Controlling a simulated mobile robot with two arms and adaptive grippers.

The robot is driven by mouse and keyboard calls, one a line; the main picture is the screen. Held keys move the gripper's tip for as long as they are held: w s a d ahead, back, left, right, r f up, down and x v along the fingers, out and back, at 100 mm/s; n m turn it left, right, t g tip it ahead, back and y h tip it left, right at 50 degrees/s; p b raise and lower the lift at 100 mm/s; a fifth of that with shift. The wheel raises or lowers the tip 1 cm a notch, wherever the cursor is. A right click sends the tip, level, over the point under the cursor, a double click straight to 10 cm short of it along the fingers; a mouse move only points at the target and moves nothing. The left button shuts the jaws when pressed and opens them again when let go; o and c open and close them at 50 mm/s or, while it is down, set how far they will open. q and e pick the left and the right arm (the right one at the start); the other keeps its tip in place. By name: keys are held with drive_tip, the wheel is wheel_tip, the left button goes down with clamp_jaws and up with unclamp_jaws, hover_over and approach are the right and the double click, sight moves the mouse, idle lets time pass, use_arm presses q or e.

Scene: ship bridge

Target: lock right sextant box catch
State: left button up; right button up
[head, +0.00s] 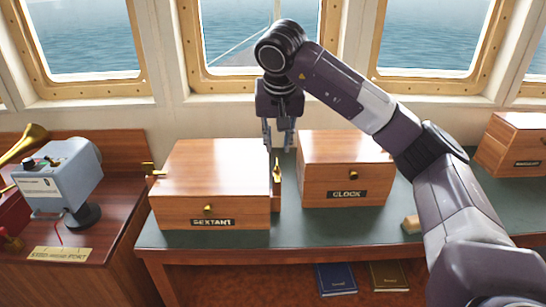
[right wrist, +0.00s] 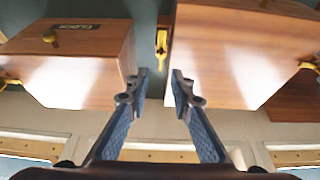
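The wooden sextant box (head: 215,170) stands on the green desk top with its lid shut. Its right brass catch (head: 277,173) is on its right side and looks upright; whether it is locked I cannot tell. Its left brass catch (head: 150,170) sticks outward. My right gripper (head: 281,148) points down behind the right catch, by the gap between the sextant and clock boxes. In the right wrist view its two fingers (right wrist: 161,75) are apart and empty, with the right catch (right wrist: 161,45) just beyond the tips. My left gripper is not in view.
The clock box (head: 340,165) stands close on the right, leaving a narrow gap. Another wooden box (head: 512,145) is at far right. A grey device (head: 62,178) and brass horn (head: 22,145) are on the left cabinet. Windows line the wall behind. Books (head: 336,278) lie below the desk.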

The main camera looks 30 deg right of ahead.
sight(277, 162)
drive_tip(key=p+x, duration=0.1)
drive_tip(key=x, duration=0.6)
drive_tip(key=shift+f, duration=0.2)
clamp_jaws()
